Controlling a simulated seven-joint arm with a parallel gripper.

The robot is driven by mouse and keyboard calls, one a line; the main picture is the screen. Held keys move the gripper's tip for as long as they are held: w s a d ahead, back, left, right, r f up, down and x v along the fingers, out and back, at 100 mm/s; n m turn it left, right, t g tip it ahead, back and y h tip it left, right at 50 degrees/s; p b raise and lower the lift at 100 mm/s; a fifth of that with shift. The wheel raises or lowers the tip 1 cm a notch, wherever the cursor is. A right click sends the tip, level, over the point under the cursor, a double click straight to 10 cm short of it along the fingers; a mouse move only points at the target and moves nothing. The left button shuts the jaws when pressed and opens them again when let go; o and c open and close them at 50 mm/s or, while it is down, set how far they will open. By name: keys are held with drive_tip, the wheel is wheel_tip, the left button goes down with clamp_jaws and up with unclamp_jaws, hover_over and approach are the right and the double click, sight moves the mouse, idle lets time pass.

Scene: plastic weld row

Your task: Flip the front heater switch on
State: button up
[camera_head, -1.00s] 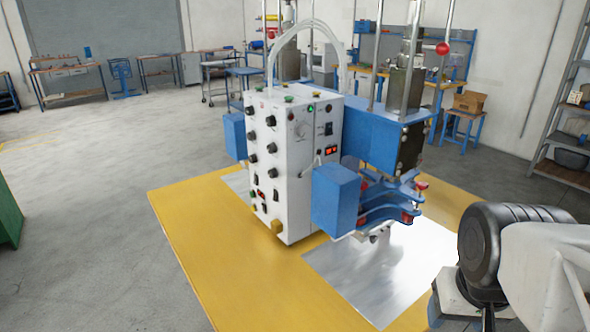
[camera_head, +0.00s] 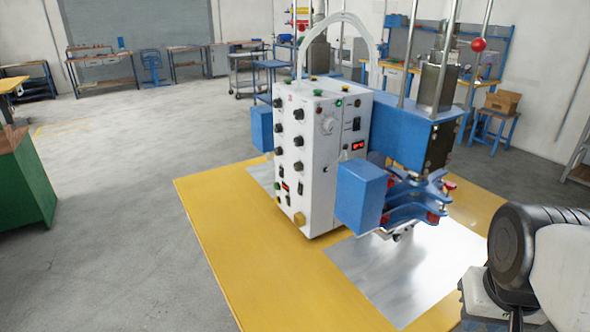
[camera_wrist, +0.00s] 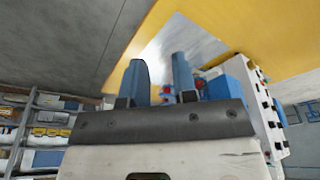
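The white control cabinet (camera_head: 339,180) of the blue welding machine stands upright on a yellow-edged table. Its right face has a black rocker switch (camera_head: 356,124) beside a white dial, with a red-lit display (camera_head: 358,146) below. Its left face has several black knobs and black switches (camera_head: 300,188). Labels are too small to read, so I cannot tell which is the front heater switch, nor the switch positions. In the wrist view, my gripper (camera_wrist: 161,68) has two blue fingers apart with nothing between them. The cabinet (camera_wrist: 262,100) is to their right there, well apart from them.
Blue boxes (camera_head: 361,194) and blue clamp arms (camera_head: 412,205) jut out beside the cabinet. The yellow table (camera_head: 235,238) has a bare metal sheet (camera_head: 400,270) at the front. A green cabinet (camera_head: 30,180) stands at left. The grey floor (camera_head: 130,250) between is clear.

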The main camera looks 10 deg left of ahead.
drive_tip(key=shift+w+a+r, duration=0.1)
drive_tip(key=shift+w+r, duration=0.15)
drive_tip(key=shift+w, duration=0.35)
clamp_jaws()
drive_tip(key=w+a+r+n+h, duration=0.1)
drive_tip(key=w+a+n, duration=0.1)
drive_tip(key=w+a, duration=0.6)
drive_tip(key=w+a+r+n+h, duration=0.15)
drive_tip(key=w+a, duration=0.25)
drive_tip(key=w, duration=0.8)
drive_tip(key=w+a+r+n, duration=0.1)
drive_tip(key=w+a+n, duration=0.1)
drive_tip(key=w+a, duration=0.6)
drive_tip(key=w+a+f+n+t+h, duration=0.1)
drive_tip(key=w+a+f, duration=0.4)
drive_tip(key=a, duration=0.8)
drive_tip(key=w+a+f+n+t+h, duration=0.1)
drive_tip(key=w+a+f, duration=0.3)
drive_tip(key=w+a, duration=0.7)
drive_tip(key=w+a+f+n+t+h, duration=0.1)
drive_tip(key=w+a+f, duration=0.4)
drive_tip(key=a, duration=0.9)
drive_tip(key=w+t+h, duration=0.1)
drive_tip(key=w, duration=0.2)
drive_tip(key=shift+w+a+f+n, duration=0.15)
drive_tip(key=shift+a+f+n, duration=0.2)
drive_tip(key=shift+a, duration=0.05)
